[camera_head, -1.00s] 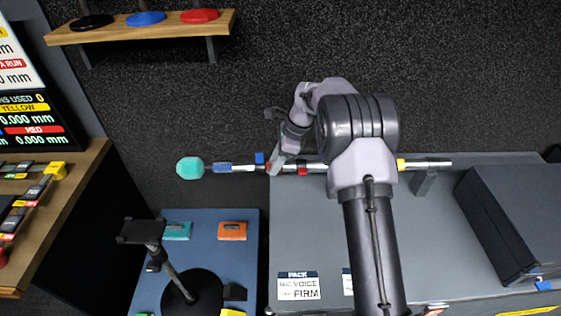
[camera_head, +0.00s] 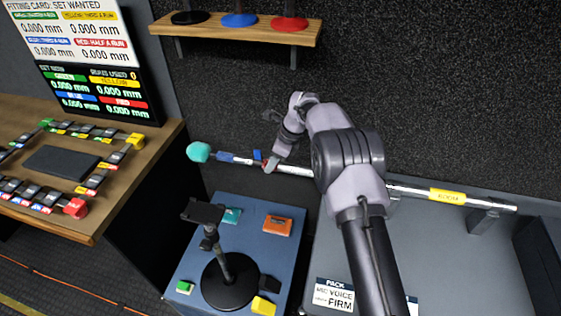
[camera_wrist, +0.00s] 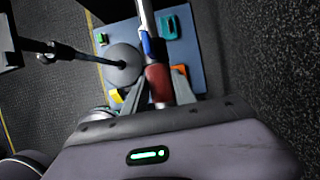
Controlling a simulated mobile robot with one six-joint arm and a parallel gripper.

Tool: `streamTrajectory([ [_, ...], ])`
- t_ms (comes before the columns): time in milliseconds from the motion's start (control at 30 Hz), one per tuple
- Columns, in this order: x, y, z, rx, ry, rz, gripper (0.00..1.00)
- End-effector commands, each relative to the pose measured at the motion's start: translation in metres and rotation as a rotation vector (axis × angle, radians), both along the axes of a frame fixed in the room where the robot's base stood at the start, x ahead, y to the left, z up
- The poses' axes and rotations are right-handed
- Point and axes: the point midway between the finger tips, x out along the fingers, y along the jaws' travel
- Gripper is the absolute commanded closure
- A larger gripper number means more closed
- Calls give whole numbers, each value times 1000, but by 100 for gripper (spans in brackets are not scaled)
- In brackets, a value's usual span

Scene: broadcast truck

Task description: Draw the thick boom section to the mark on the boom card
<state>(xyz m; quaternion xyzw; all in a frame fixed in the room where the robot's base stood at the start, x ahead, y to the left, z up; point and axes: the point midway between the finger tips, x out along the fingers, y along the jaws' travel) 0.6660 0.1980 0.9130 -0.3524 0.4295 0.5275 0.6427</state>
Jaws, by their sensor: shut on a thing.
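The boom pole runs from a teal mic cover (camera_head: 198,152) at the left to a yellow collar (camera_head: 447,196) and a silver tube end at the right. It has a blue collar (camera_head: 228,157) near the mic and a red collar (camera_wrist: 158,85) further along. My gripper (camera_head: 269,164) is shut on the pole at the red collar, one finger on each side in the wrist view. My arm hides part of the pole between the red and yellow collars. The pole slopes slightly in the head view. I cannot make out a mark or boom card for certain.
A post (camera_head: 484,222) bears the pole on the grey counter (camera_head: 440,262). A white pack card (camera_head: 334,296) stands in front. A wooden shelf (camera_head: 240,37) is above.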

Motion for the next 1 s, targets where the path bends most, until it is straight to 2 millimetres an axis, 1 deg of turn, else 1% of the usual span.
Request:
streamTrajectory([
  [333,0,1,0,1,-1,1,100],
  [367,0,1,0,1,-1,0,62],
  [400,0,1,0,1,-1,0,54],
  [433,0,1,0,1,-1,0,48],
  [467,0,1,0,1,0,0,46],
  [767,0,0,2,0,0,0,46],
  [867,0,-5,17,1,-2,-1,46],
  [967,-2,-17,46,0,-3,-2,46],
  [1000,-3,-22,60,0,-4,-2,46],
])
